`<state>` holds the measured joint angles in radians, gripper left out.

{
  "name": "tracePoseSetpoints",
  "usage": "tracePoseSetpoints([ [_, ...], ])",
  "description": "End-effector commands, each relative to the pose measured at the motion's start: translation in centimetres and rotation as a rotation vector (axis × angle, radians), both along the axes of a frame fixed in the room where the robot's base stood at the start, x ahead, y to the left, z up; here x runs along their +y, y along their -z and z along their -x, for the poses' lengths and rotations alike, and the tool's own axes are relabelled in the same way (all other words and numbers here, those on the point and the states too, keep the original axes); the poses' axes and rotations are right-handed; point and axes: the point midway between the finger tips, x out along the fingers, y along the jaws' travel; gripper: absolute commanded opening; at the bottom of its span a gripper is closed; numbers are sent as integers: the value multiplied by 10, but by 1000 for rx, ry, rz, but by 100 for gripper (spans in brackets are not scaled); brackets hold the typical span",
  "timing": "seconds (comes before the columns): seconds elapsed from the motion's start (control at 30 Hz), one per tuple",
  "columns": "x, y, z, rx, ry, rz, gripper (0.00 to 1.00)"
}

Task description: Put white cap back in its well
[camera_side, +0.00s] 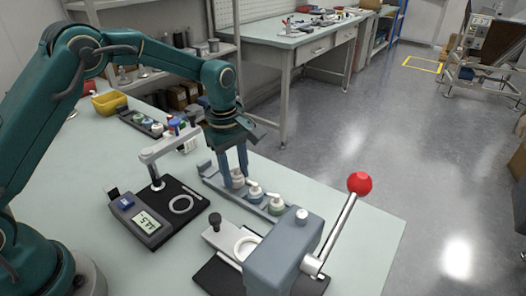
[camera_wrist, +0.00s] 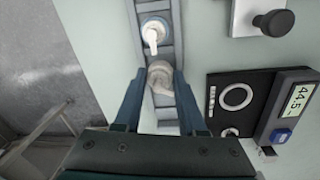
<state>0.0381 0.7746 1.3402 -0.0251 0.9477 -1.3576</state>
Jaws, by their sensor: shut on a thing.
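My gripper (camera_side: 233,170) points down over the grey rail (camera_side: 212,177) on the bench. It is shut on a whitish round piece, which I take to be the white cap (camera_side: 238,183). In the wrist view the cap (camera_wrist: 160,72) lies between the two fingertips (camera_wrist: 160,78), over the rail. The fingers hide part of it, and I cannot tell whether it is seated in a well or just above one. Beside it on the rail stand a dark-blue and white piece (camera_side: 256,191) and a pale green and white piece (camera_side: 276,205).
A press with a red-knobbed lever (camera_side: 359,184) stands close at the front right. A scale with a display (camera_side: 147,221) and a small stand (camera_side: 158,150) are on the left. A rack of coloured caps (camera_side: 155,127) and a yellow bin (camera_side: 109,103) are behind.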

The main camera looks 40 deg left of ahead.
Motion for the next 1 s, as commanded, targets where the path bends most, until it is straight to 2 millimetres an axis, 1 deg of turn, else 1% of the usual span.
tracePoseSetpoints([
  [0.1, 0, 3, 0, 1, 0, 0, 18],
  [0.47, 0, 3, 0, 1, 0, 0, 18],
  [0.73, 0, 10, 0, 1, 0, 0, 18],
  [1.0, 0, 10, 0, 0, 0, 0, 18],
])
